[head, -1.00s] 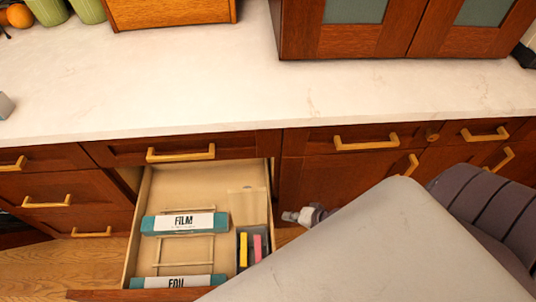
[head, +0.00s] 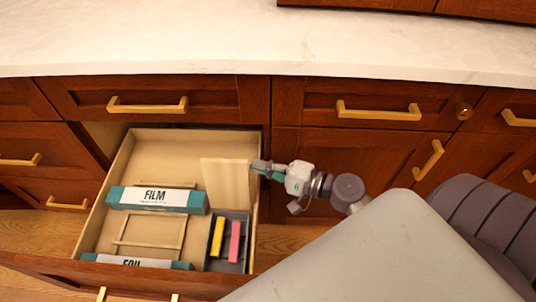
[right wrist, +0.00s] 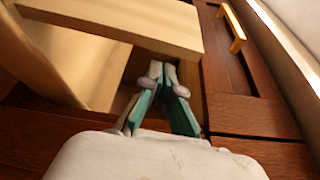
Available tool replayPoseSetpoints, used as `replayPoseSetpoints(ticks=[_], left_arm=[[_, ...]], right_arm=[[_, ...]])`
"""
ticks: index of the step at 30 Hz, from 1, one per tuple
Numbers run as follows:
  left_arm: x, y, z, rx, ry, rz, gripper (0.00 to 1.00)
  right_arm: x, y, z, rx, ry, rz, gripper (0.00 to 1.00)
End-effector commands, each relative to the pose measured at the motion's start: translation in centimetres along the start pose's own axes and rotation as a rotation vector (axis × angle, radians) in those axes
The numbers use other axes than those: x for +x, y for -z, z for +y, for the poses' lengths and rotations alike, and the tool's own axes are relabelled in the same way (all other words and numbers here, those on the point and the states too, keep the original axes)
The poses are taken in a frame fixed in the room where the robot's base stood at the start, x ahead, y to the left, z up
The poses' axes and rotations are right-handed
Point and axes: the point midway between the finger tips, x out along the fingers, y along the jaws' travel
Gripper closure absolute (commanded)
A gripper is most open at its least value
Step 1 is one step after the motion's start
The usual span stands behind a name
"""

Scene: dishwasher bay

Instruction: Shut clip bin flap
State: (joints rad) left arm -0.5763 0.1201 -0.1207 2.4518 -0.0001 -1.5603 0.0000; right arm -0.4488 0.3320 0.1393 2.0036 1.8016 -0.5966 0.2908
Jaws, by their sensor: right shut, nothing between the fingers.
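The clip bin (head: 212,263) is a dark grey box in the right part of the open drawer. It holds a yellow clip (head: 217,237) and a pink clip (head: 235,241). Its pale wooden flap (head: 226,182) is raised behind the bin, leaving the clips uncovered. My right gripper (head: 256,166) is at the flap's right edge, by the drawer's right side; contact is unclear. In the right wrist view its fingers (right wrist: 165,78) are shut and empty beside pale wooden boards (right wrist: 120,25). My left gripper is out of view.
The drawer (head: 118,180) also holds a film box (head: 155,198) and a foil box (head: 135,262), with a thin wooden frame (head: 150,232) between them. The closed cabinet fronts (head: 370,150) stand to the right. The counter (head: 200,40) above is clear.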

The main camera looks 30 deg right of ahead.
Motion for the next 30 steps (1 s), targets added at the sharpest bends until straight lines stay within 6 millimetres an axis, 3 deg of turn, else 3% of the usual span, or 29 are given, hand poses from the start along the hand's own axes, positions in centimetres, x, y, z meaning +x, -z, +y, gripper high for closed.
replayPoseSetpoints(ticks=[3, 10, 30], left_arm=[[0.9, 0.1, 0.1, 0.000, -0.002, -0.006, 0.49], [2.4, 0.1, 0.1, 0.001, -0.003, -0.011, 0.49], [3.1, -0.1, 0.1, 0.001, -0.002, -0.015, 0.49]], right_arm=[[2.3, 0.0, -0.2, -0.002, 0.002, -0.001, 1.00], [5.3, 0.1, -0.1, -0.002, 0.000, 0.001, 1.00], [6.4, 0.2, 0.1, -0.013, 0.003, 0.001, 1.00]])
